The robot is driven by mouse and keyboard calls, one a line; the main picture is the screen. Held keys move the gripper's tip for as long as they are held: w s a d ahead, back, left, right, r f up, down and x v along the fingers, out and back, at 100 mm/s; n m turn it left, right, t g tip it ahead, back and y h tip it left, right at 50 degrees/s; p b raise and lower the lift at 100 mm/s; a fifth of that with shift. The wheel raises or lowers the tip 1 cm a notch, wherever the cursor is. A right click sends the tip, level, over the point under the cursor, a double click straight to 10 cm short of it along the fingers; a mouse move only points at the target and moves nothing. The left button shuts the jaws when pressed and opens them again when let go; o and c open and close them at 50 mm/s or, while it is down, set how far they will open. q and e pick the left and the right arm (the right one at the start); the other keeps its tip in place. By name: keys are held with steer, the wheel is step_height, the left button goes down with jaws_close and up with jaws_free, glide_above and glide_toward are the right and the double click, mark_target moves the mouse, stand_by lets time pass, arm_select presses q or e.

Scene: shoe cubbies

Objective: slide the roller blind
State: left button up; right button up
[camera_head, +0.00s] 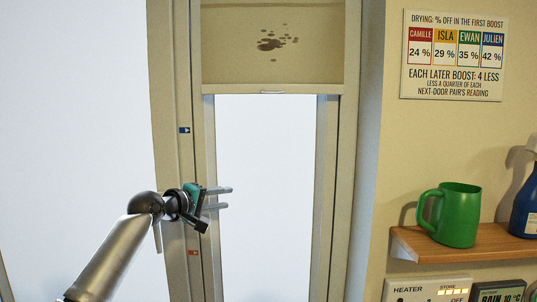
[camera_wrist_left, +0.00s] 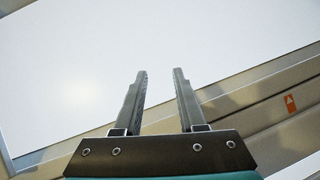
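The roller blind (camera_head: 225,50) is a beige sheet with dark brown spots, drawn part way down the narrow window in the head view. Its bottom bar (camera_head: 230,89) runs across the window and has a small pale handle (camera_head: 273,92) at its middle. My left gripper (camera_head: 230,198) is in front of the bright pane, well below the bar and to its left, touching nothing that I can see. The left wrist view shows its two fingers (camera_wrist_left: 160,75) apart with nothing between them. The blind does not clearly show in that view. My right gripper is in neither view.
The window frame (camera_head: 337,190) carries a blue marker (camera_head: 184,130) and a red marker (camera_head: 193,253) on its left post. To the right, a wooden shelf (camera_head: 470,246) holds a green mug (camera_head: 459,215) and a blue bottle (camera_head: 525,205). A sign (camera_head: 454,55) hangs above.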

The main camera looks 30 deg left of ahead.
arm_select(q)
steer(key=s+d+r+t+h+p, duration=0.1)
steer(key=s+d+r, duration=0.15)
steer(key=r, duration=0.65)
steer(key=s+d+r+t+h, duration=0.1)
steer(key=s+r+h, duration=0.15)
steer(key=r, duration=0.55)
steer(key=m+h+p, duration=0.1)
glide_toward(271, 91)
steer(key=shift+t, duration=0.4)
steer(key=p+x, duration=0.5)
steer(key=x, duration=0.2)
steer(key=shift+w+d+f+p, duration=0.15)
steer(key=shift+p, duration=0.25)
steer(key=shift+x, duration=0.85)
steer(key=shift+f, duration=0.15)
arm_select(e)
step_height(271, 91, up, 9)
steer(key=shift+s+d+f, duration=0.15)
arm_select(q)
jaws_close()
